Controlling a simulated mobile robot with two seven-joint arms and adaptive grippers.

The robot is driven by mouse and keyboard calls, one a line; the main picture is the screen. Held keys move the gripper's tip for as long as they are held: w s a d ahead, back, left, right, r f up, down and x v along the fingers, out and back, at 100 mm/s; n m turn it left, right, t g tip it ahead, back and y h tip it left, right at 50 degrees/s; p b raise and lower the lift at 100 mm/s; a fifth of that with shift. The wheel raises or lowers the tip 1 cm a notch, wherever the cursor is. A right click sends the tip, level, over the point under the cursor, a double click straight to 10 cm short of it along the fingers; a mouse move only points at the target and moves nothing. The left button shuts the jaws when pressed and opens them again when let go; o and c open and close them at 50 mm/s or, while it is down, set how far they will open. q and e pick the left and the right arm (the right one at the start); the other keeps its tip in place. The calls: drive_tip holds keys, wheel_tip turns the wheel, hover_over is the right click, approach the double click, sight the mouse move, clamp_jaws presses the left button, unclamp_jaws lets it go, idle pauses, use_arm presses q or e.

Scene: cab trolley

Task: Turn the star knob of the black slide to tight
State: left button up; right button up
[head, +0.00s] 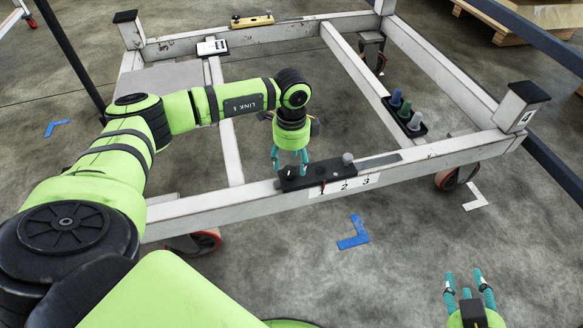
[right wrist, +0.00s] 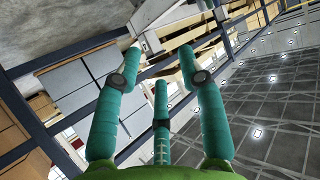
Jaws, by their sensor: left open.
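The black slide (head: 318,179) lies on the front beam of the white frame, above a label with 1, 2 and 3. A dark knob (head: 289,172) shows at its left end, partly hidden by my left gripper; its star shape is too small to make out. My left gripper (head: 290,158) points down over this knob with its teal fingers spread on either side; I cannot tell whether they touch it. My right gripper (head: 465,279) is open and empty at the lower right, away from the frame. Its spread fingers also fill the right wrist view (right wrist: 160,70).
A grey round-topped knob (head: 348,159) stands near the slide's right end. A black holder (head: 415,131) with blue, green and grey pieces sits on the right inner beam.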

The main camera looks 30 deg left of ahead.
sight(290, 173)
use_arm(q)
drive_tip(key=shift+f+b, duration=0.3)
drive_tip(key=shift+f, duration=1.1)
use_arm(e)
drive_tip(key=shift+w+a+r+n+t+y, duration=0.1)
drive_tip(key=shift+w+a+r+t+y, duration=0.15)
drive_tip(key=shift+r+t, duration=0.4)
drive_tip(key=shift+w+a+r+n+t+y, duration=0.15)
drive_tip(key=shift+w+a+r+t, duration=0.25)
drive_tip(key=shift+r, duration=0.6)
drive_tip(key=shift+w+a+r+n+t+y, duration=0.1)
drive_tip(key=shift+w+a+r+t+y, duration=0.15)
drive_tip(key=shift+r+t, duration=0.4)
drive_tip(key=shift+r, duration=0.15)
